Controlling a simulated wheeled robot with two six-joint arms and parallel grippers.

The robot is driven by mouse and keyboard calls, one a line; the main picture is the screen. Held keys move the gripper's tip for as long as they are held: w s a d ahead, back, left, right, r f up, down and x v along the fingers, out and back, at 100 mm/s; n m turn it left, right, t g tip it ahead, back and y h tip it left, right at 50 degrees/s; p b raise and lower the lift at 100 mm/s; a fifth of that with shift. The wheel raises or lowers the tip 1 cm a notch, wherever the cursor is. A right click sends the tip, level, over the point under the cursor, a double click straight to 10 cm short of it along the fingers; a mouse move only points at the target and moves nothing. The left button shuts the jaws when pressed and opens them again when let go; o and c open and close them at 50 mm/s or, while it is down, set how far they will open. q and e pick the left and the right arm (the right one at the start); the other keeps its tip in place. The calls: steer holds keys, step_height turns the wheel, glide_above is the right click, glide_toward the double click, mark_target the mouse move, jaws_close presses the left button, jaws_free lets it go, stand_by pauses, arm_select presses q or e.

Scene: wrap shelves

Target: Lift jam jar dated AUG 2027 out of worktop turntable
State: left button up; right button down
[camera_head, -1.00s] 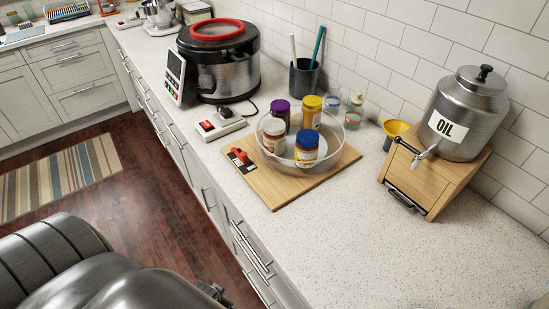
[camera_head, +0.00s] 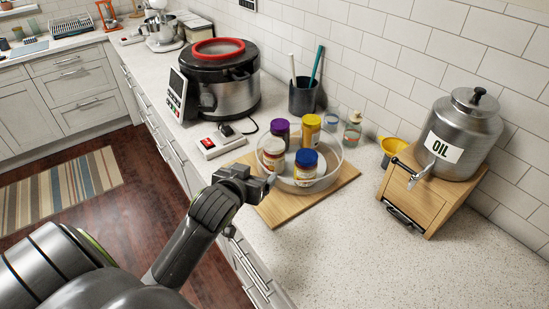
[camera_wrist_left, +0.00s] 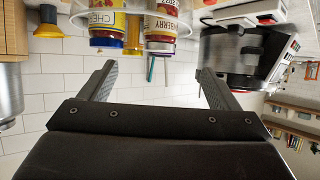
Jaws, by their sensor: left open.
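The turntable (camera_head: 336,168) is a clear round tray holding several jars. A white-lidded jar (camera_head: 273,161) and a blue-lidded jar (camera_head: 305,178) stand at its front, with a purple-lidded jar (camera_head: 280,130) and a yellow-lidded jar (camera_head: 310,130) behind. The left wrist view is upside down; it shows a "BERRY" jar (camera_wrist_left: 160,22) and a "CHE" jar (camera_wrist_left: 106,20). I cannot read the dates surely. My left gripper (camera_head: 268,180) is open and empty at the turntable's near left side, apart from the jars; its fingers also show in the left wrist view (camera_wrist_left: 157,75). My right gripper is out of view.
The turntable stands on a wooden board (camera_head: 275,215). A large cooker (camera_head: 220,85) and a red-switched box (camera_head: 220,142) are to the left. A utensil cup (camera_head: 302,97) is behind. An oil dispenser (camera_head: 465,135) stands right. The front right worktop is clear.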

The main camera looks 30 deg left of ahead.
arm_select(q)
steer(key=w+r, duration=0.1)
steer(key=p, duration=0.3)
glide_toward(273, 146)
steer(key=x, duration=0.6)
steer(key=shift+s+d+f, duration=0.1)
steer(key=shift+d+f, duration=0.15)
steer(key=shift+f, duration=0.05)
steer(key=shift+w+a+t+p, duration=0.2)
steer(key=shift+w+t+p, duration=0.1)
steer(key=shift+w, duration=0.25)
steer(key=p+x, duration=0.1)
steer(key=x, duration=0.2)
steer(key=shift+a, duration=0.15)
steer(key=shift+w+a+f, duration=0.1)
steer(key=shift+w+f, duration=0.25)
steer(key=shift+w, duration=0.15)
steer(key=shift+c, duration=0.2)
steer(key=c, duration=1.7)
steer(key=shift+r, duration=0.1)
jaws_close()
